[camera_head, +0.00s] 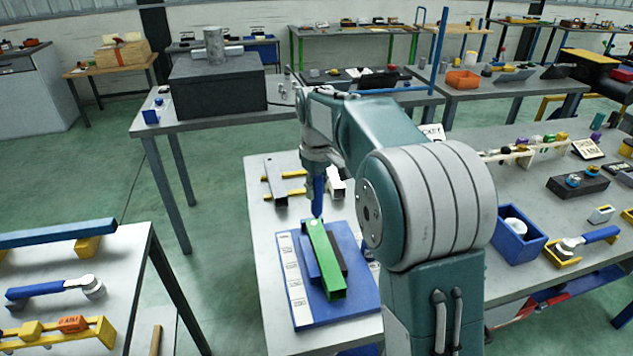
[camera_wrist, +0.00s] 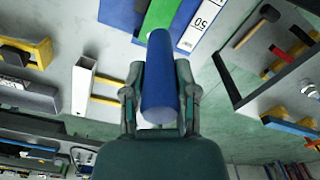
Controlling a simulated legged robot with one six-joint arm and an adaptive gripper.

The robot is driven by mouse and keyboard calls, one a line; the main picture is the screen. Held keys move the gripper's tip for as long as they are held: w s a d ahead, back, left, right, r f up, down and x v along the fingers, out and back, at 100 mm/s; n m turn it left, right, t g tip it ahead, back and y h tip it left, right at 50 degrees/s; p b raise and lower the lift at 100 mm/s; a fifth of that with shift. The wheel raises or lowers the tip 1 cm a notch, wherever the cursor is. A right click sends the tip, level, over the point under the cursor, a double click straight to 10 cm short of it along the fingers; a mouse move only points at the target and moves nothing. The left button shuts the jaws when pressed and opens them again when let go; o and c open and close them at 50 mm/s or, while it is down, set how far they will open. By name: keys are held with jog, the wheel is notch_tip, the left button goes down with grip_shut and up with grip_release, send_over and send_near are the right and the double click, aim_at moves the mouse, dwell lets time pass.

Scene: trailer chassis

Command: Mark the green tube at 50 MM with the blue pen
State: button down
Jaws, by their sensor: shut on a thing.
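My gripper (camera_head: 316,168) is shut on the blue pen (camera_head: 318,197), which it holds pointing down over the far end of the green tube (camera_head: 326,265). In the wrist view the blue pen (camera_wrist: 159,80) lies between the two fingers of my gripper (camera_wrist: 160,68), and the green tube (camera_wrist: 160,16) shows just past it. The pen's tip is at or just above the tube's far end; I cannot tell whether it touches. The tube lies on a blue board (camera_head: 350,313) beside a white scale strip (camera_head: 292,275). A label reading 50 (camera_wrist: 200,24) shows in the wrist view.
A grey bar (camera_head: 275,182) on yellow supports and a white square tube (camera_head: 337,187) lie behind the board. A blue bin (camera_head: 518,236) stands on the right table. The left table (camera_head: 130,255) holds other tools. Green floor lies between the tables.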

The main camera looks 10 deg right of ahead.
aim_at(318, 176)
jog(key=shift+f, duration=1.95)
jog(key=shift+f, duration=0.55)
dwell(0.6)
jog(key=shift+r, duration=0.1)
jog(key=shift+r, duration=3.9)
jog(key=shift+s, duration=0.15)
